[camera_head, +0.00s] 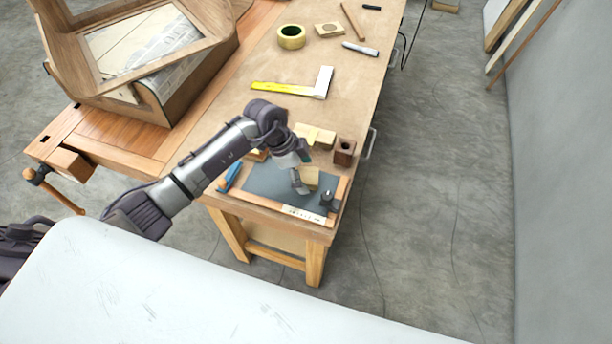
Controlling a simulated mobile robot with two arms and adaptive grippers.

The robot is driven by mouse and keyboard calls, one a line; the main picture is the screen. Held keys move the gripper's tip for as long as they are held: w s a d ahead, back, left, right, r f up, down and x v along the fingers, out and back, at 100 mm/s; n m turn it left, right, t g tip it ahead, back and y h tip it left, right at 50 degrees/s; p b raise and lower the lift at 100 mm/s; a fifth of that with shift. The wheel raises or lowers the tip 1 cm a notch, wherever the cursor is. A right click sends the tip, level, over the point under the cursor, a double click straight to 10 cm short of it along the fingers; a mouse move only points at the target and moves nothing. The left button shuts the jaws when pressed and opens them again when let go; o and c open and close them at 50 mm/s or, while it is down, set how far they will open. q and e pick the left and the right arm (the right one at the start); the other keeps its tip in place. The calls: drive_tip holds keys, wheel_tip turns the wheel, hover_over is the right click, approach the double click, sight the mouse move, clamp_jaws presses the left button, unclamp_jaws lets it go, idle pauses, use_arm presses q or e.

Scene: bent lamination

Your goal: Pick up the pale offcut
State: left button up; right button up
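A small pale wood block (311,177), which looks like the pale offcut, is on the dark mat (262,182) at the near end of the workbench. My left gripper (305,174) points down at it from the left. Its fingers are spread, one on the near left side of the block and one toward its far side. I cannot tell whether they touch the block, and part of the block is hidden behind the near finger. Other pale wood pieces (316,135) lie just beyond the mat. My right gripper is not in view.
A dark brown block with a hole (344,151) stands right of the pale pieces. A small dark object (327,199) is at the mat's near right corner, and a blue-handled tool (229,177) is at its left. A yellow-and-white square (298,87) lies farther back, with clear bench around it.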

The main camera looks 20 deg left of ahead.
sight(316, 177)
use_arm(q)
drive_tip(key=c, duration=1.2)
drive_tip(key=shift+o, duration=0.2)
drive_tip(key=shift+r, duration=0.1)
drive_tip(key=r+b, duration=0.1)
drive_tip(key=r, duration=0.1)
drive_tip(key=d+r+b, duration=0.1)
drive_tip(key=r, duration=0.1)
drive_tip(key=shift+s+r, duration=0.1)
drive_tip(key=shift+s, duration=0.05)
drive_tip(key=s+d+r+b, duration=0.2)
drive_tip(key=s+d+r, duration=0.3)
drive_tip(key=d, duration=0.4)
drive_tip(key=shift+s+d+r, duration=0.15)
drive_tip(key=shift+s+r, duration=0.05)
drive_tip(key=shift+r, duration=0.65)
